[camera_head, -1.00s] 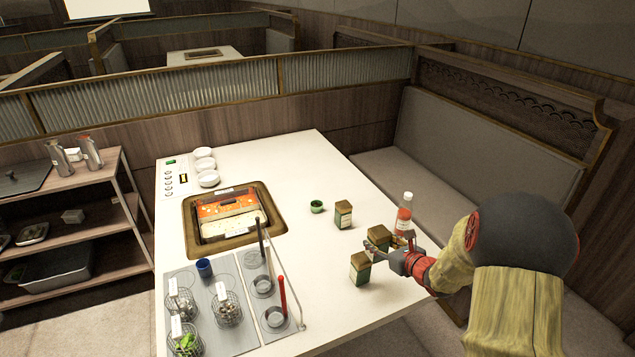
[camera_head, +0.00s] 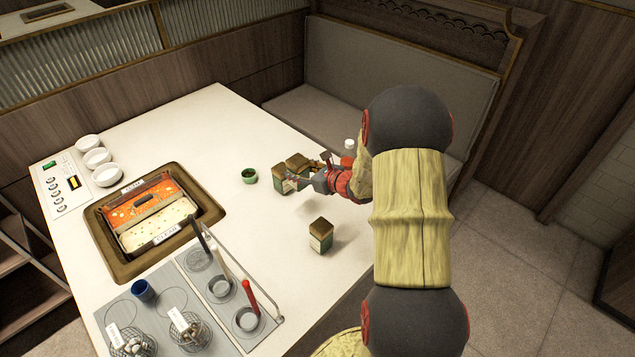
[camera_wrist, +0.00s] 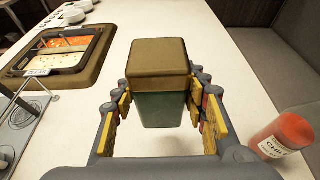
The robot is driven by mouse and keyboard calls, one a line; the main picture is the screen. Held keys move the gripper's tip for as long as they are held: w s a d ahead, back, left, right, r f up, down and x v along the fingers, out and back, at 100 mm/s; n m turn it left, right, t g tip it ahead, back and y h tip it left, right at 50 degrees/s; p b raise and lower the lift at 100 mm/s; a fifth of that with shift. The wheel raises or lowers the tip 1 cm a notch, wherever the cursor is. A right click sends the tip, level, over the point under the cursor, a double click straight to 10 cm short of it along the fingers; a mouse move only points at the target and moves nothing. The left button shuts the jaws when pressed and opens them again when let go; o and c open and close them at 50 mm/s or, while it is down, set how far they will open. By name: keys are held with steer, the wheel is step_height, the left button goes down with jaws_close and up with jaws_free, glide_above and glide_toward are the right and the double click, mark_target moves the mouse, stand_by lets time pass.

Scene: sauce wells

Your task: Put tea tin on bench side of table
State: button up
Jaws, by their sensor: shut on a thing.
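My gripper (camera_wrist: 160,112) is shut on a tea tin (camera_wrist: 158,60), green with a brown-gold lid, held upright between the yellow finger pads in the wrist view. In the head view my gripper (camera_head: 300,182) is at two tins that overlap, one with its lid (camera_head: 298,160) farther back and one with its lid (camera_head: 280,171) at the left. I cannot tell there which is held, or whether it is clear of the white table (camera_head: 240,130). Another tea tin (camera_head: 320,237) stands apart, nearer the table's front right edge. The grey bench (camera_head: 400,85) lies beyond the table.
A small green cup (camera_head: 249,176) is left of the tins. A sunken cooker (camera_head: 105,245) and grey condiment tray (camera_head: 195,262) fill the left.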

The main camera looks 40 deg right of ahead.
steer(key=shift+s+d+f+b, duration=0.55)
steer(key=shift+d+f+b, duration=0.3)
steer(key=shift+d+f, duration=0.9)
steer(key=shift+s+d+f+b, duration=0.7)
steer(key=shift+d+f, duration=0.75)
steer(key=shift+f, duration=0.55)
steer(key=shift+s+d+f+b, duration=0.45)
steer(key=shift+d+f+b, duration=0.5)
steer(key=shift+d+f, duration=0.8)
steer(key=shift+a+f, duration=0.15)
steer(key=shift+f, duration=0.05)
steer(key=shift+f, duration=0.15)
steer(key=o, duration=1.2)
steer(key=shift+c, duration=0.2)
steer(key=shift+o, duration=0.7)
steer(key=shift+r, duration=0.2)
